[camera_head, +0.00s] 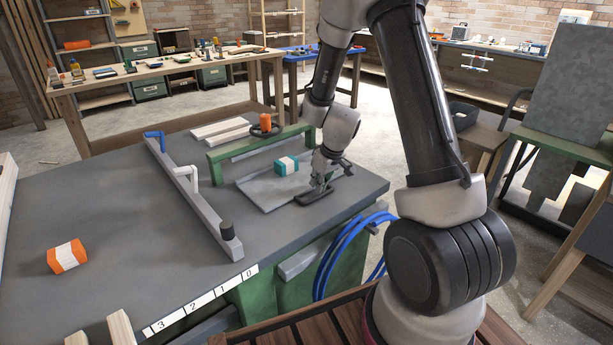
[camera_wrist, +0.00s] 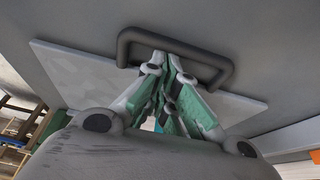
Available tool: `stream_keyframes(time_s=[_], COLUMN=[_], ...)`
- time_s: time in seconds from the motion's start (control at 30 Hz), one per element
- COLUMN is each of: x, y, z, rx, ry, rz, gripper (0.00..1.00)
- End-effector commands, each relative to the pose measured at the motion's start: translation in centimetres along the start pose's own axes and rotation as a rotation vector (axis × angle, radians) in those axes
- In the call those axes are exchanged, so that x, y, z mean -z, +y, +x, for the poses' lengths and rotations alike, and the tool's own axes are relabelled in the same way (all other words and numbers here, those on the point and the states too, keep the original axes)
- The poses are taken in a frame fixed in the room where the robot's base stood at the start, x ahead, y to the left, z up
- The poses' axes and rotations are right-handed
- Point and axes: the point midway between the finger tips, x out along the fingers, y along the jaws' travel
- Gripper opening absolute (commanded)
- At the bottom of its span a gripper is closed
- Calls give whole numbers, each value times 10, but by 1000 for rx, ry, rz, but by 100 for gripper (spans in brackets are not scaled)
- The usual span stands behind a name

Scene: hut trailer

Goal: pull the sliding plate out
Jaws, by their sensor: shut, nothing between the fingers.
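The sliding plate (camera_head: 262,191) is a flat light-grey sheet lying on the grey bench top, in front of a green bar. It also shows in the wrist view (camera_wrist: 85,75). Its dark handle (camera_head: 303,201) is at its near right end; the wrist view shows it as a dark bracket (camera_wrist: 128,47). My gripper (camera_head: 319,188) points down right at the handle, with its fingers shut and empty. In the wrist view the fingers (camera_wrist: 168,100) overlap the handle's outline; I cannot tell whether they touch it. A teal-and-white block (camera_head: 286,165) stands on the plate, beside the gripper.
The green bar (camera_head: 235,152) stands behind the plate, with a dark wheel and orange knob (camera_head: 266,122) near it. A grey rail (camera_head: 195,205) with upright handles lies to the left. An orange-and-white block (camera_head: 67,257) sits far left. Blue hoses (camera_head: 342,250) hang at the bench's right side.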

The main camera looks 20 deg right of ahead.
Motion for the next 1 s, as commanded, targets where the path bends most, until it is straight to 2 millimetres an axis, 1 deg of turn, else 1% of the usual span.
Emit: stream_keyframes(time_s=[0.03, 0.2, 0.4, 0.6, 1.0], x=[-13, -48, -77, -91, -93], y=[0, 0, 0, -1, -1], z=[-5, -18, -28, -33, -34], rx=[0, 0, 0, 1, 0], ry=[-2, -2, -1, -1, 0], rz=[6, 8, 5, 3, -1], gripper=[0, 0, 0, 0, 0])
